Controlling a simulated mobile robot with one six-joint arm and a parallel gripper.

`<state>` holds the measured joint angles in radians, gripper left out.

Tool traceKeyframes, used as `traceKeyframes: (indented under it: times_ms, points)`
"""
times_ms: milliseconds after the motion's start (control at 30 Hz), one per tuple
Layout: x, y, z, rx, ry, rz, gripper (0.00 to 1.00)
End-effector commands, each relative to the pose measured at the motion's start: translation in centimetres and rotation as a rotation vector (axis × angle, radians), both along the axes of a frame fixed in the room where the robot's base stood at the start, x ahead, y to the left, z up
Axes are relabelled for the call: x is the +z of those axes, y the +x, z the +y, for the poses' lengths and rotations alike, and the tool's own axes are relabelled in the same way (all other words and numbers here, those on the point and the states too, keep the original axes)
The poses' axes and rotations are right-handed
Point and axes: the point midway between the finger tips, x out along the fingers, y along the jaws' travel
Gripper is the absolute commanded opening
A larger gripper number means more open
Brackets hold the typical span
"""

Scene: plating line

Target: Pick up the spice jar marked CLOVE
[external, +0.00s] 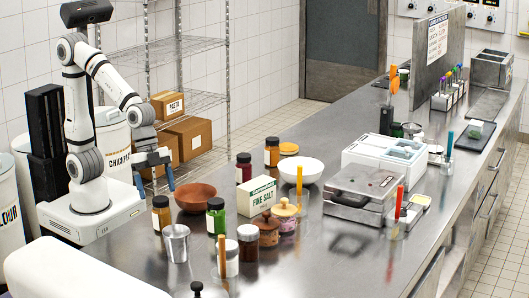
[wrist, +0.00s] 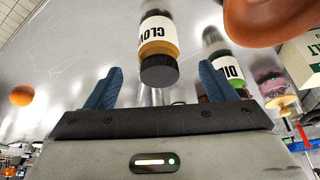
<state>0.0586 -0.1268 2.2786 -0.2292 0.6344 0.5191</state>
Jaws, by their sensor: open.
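The jar marked CLOVE (wrist: 158,40) shows in the wrist view with a dark lid, a white label reading "CLO" and a yellow-brown body. In the external view, it appears to be the amber jar (external: 161,214) standing left of the brown bowl. My gripper (external: 156,187) is open and empty, a little above and behind that jar. In the wrist view, the jar appears ahead of the gap between my blue fingers (wrist: 161,68).
The brown bowl (external: 195,198) stands close right of the jar. A green jar (external: 215,218), labelled "DI…" in the wrist view (wrist: 228,74), stands nearby. A metal cup (external: 176,245) is in front. A salt box (external: 257,197) and several other jars stand further right.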

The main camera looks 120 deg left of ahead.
Motion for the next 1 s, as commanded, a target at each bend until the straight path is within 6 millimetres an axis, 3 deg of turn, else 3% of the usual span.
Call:
traceKeyframes:
  times_ms: [600,867,1000]
  points:
    - [-6.8,2.4,-1.4,0.000,0.000,0.000,0.77]
    - [-7.1,2.6,-1.4,0.001,0.000,-0.002,0.77]
    - [-7.0,2.6,-1.4,0.001,0.000,-0.002,0.68]
